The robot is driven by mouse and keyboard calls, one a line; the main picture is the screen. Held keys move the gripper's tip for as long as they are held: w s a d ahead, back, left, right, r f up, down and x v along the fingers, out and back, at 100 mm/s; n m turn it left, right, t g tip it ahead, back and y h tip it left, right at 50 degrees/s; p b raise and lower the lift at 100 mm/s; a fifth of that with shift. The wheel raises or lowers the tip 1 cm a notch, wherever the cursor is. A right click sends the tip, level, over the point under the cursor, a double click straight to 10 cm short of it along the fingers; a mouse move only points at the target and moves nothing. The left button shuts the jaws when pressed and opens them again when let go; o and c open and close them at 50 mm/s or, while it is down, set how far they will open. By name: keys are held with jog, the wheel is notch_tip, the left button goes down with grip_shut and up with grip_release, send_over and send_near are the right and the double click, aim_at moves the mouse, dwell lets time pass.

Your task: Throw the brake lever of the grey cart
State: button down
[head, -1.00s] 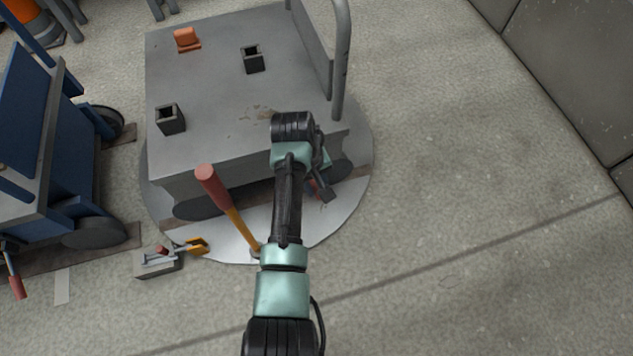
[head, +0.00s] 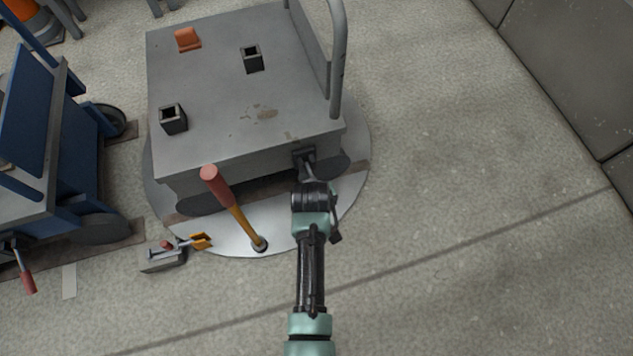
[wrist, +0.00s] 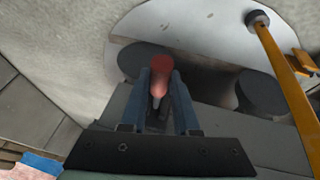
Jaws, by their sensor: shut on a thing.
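The grey cart (head: 225,120) stands on a round metal plate. Its brake lever (wrist: 161,78) has a red grip, seen in the wrist view between the two fingers of my gripper (wrist: 161,88). The fingers are shut on the red grip from both sides. In the head view my gripper (head: 305,160) is at the cart's near side, towards its right corner, and hides the lever there. The lever's lower part is mostly hidden, so its angle is hard to tell.
A taller lever (head: 230,208) with a red grip and yellow shaft rises from the round plate (head: 290,240), left of my arm. A small clamp (head: 165,254) lies beside the plate. A blue cart (head: 45,150) stands left. The floor at right is clear.

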notch_tip(320, 180, down, 7)
jog(key=t+y+b, duration=0.2)
jog(key=t+b, duration=0.5)
jog(key=b, duration=0.6)
jog(key=shift+w+f+m, duration=0.2)
jog(key=shift+w+m, duration=0.05)
jog(key=shift+m, duration=0.15)
jog(key=shift+a+t, duration=0.1)
jog(key=shift+t, duration=0.2)
jog(key=c, duration=0.7)
grip_release()
jog(key=shift+o, duration=0.2)
jog(key=shift+r, duration=0.1)
